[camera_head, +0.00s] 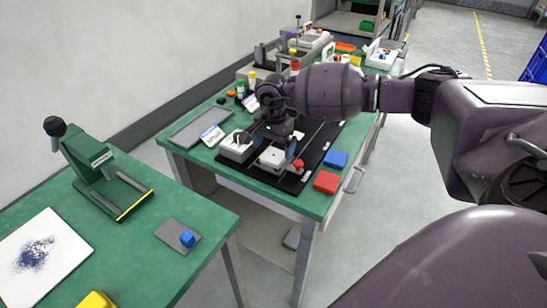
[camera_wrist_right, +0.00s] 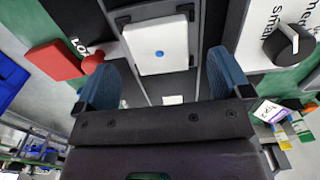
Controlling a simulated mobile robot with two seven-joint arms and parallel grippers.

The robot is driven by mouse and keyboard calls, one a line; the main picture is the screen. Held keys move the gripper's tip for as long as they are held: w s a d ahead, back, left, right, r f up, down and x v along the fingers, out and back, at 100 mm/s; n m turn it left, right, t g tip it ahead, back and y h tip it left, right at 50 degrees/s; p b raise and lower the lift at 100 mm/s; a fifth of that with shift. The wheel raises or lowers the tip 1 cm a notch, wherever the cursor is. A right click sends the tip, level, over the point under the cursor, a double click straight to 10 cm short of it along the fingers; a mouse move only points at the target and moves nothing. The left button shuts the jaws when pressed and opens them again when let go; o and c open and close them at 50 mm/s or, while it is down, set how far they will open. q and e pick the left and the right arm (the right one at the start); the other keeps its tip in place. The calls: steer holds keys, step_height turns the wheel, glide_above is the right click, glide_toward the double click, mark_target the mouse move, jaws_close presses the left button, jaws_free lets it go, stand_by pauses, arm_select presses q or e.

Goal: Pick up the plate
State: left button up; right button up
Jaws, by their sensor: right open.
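A white plate-like piece (camera_head: 272,160) with a small round mark sits on the dark fixture on the green workbench. In the right wrist view the white piece (camera_wrist_right: 158,62) shows a blue dot and lies just ahead of the fingertips. My right gripper (camera_head: 270,143) is over the fixture, pointing down. Its two blue fingers (camera_wrist_right: 163,82) are apart, with nothing held between them. The gripper partly covers the fixture in the head view, and I cannot tell the exact gap to the white piece. My left gripper is not in view.
A white unit with a black knob (camera_wrist_right: 288,44) stands beside the white piece. A grey tray (camera_head: 196,132) lies left. A green press (camera_head: 98,170) stands on the nearer table.

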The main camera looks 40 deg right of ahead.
mark_target(274, 155)
step_height(274, 155, down, 3)
steer(key=shift+f, duration=0.1)
steer(key=c, duration=1.1)
steer(key=shift+r, duration=0.2)
